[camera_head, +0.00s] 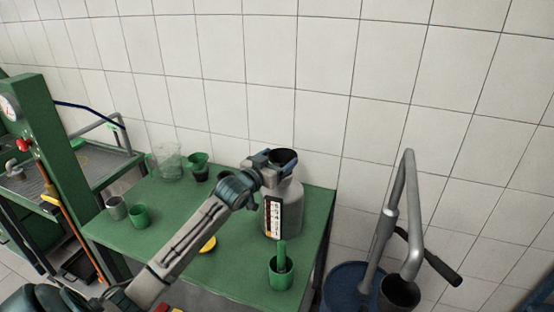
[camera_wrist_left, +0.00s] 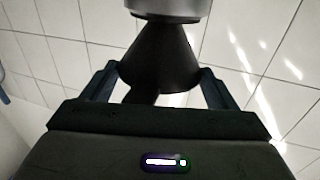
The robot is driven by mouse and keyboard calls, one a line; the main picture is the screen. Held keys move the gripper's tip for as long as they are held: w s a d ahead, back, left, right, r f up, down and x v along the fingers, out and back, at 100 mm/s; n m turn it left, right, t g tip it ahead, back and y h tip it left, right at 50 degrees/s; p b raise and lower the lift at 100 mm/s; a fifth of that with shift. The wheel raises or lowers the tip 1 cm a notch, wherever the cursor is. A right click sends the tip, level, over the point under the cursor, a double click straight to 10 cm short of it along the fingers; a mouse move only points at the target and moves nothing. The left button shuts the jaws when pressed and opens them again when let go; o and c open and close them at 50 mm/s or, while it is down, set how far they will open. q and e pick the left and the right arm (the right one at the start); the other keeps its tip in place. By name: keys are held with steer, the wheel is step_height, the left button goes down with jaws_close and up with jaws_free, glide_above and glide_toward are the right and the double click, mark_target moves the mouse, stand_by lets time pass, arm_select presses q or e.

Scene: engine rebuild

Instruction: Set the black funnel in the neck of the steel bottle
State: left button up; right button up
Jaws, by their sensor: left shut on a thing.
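The steel bottle (camera_head: 291,212), grey with a black and white label, stands upright near the right end of the green table. The black funnel (camera_head: 284,156) is at the bottle's top, wide mouth upward. My left gripper (camera_head: 268,157) is shut on the funnel, beside the bottle's top. In the left wrist view, the funnel's dark cone (camera_wrist_left: 160,62) is between the two fingers (camera_wrist_left: 160,90). Its narrow end meets a grey cylinder (camera_wrist_left: 170,8) that looks like the bottle's neck. I cannot tell how deep the spout sits. My right gripper is not in view.
A green container with a green rod (camera_head: 281,272) stands in front of the bottle. A yellow item (camera_head: 208,244) lies near my arm. A blue drum (camera_head: 348,288) with a pump stands right.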

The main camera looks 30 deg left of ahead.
arm_select(q)
steer(key=shift+f, duration=0.15)
steer(key=o, duration=0.7)
steer(key=shift+s+p, duration=0.45)
steer(key=shift+s+a+p, duration=0.15)
steer(key=shift+s+p, duration=1.95)
steer(key=shift+s, duration=3)
